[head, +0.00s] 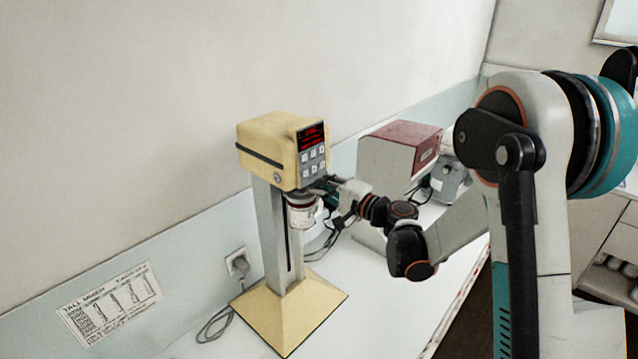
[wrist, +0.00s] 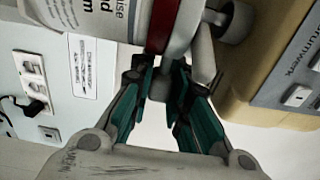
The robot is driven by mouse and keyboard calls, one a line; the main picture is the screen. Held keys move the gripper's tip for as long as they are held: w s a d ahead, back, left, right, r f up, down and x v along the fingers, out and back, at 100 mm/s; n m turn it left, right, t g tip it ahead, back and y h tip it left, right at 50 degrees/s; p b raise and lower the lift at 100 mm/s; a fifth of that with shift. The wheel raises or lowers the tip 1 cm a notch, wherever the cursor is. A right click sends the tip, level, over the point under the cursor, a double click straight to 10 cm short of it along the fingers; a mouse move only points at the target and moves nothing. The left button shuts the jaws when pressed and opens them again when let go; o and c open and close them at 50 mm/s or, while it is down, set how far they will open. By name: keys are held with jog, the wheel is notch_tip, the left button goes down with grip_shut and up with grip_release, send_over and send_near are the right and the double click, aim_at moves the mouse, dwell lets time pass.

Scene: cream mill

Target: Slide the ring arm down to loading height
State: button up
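The cream mill has a cream-yellow head (head: 275,150) with a red display and buttons, on a grey column (head: 268,225) with a square yellow base (head: 290,312). A white jar with a dark red band (head: 302,210) sits upright just under the head, in front of the column. It also shows in the wrist view (wrist: 120,18). The ring arm is mostly hidden; a grey rounded part (wrist: 160,86) stands between my fingertips. My gripper (head: 324,186) is at the jar's right side, below the head. In the wrist view its green fingers (wrist: 160,78) flank the grey part; contact is unclear.
A maroon and grey box-shaped machine (head: 400,155) stands close behind my wrist. A wall socket with a plug (head: 238,262) and a loose cable are left of the base. A printed chart (head: 112,302) is on the wall. The bench to the right of the base is clear.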

grip_shut()
notch_tip(320, 180, down, 2)
jog(key=b, duration=0.3)
jog(key=shift+f, duration=0.25)
jog(key=o, duration=0.8)
grip_release()
jog(key=v, duration=1.2)
